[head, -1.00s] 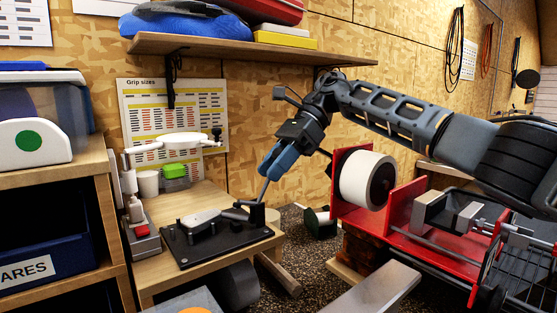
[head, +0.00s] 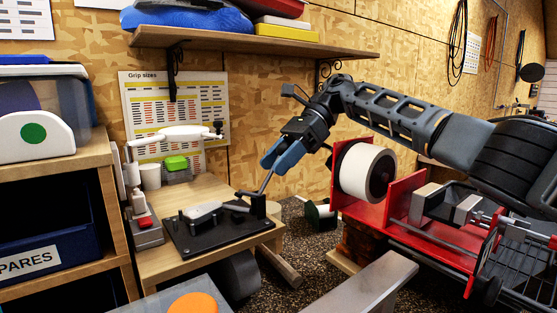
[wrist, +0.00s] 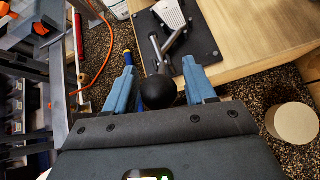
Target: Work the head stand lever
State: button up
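The head stand (head: 235,231) is a black plate with fittings on a small wooden bench, left of centre in the head view. A pale, club-head-like piece lies on it, and it partly shows in the wrist view (wrist: 202,40). Its lever (head: 265,184) is a thin metal rod rising from the black block at the right end. In the wrist view the black ball knob (wrist: 158,92) of the lever sits between the blue fingers of my gripper (wrist: 160,90). Narrow gaps seem to show beside the knob, so the fingers look open around it. In the head view my gripper (head: 275,160) hides the knob.
A wall shelf (head: 250,38) runs above. A red machine with a white roll (head: 359,171) stands to the right, under my arm. A bottle and a white-armed device (head: 180,133) stand at the bench's back left. A round wooden stool (wrist: 292,122) is near the bench.

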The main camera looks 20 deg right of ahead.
jog(key=shift+d+r, duration=0.1)
jog(key=b+v, duration=0.1)
jog(key=v, duration=0.6)
jog(key=shift+d, duration=0.25)
jog(key=shift+r, duration=0.15)
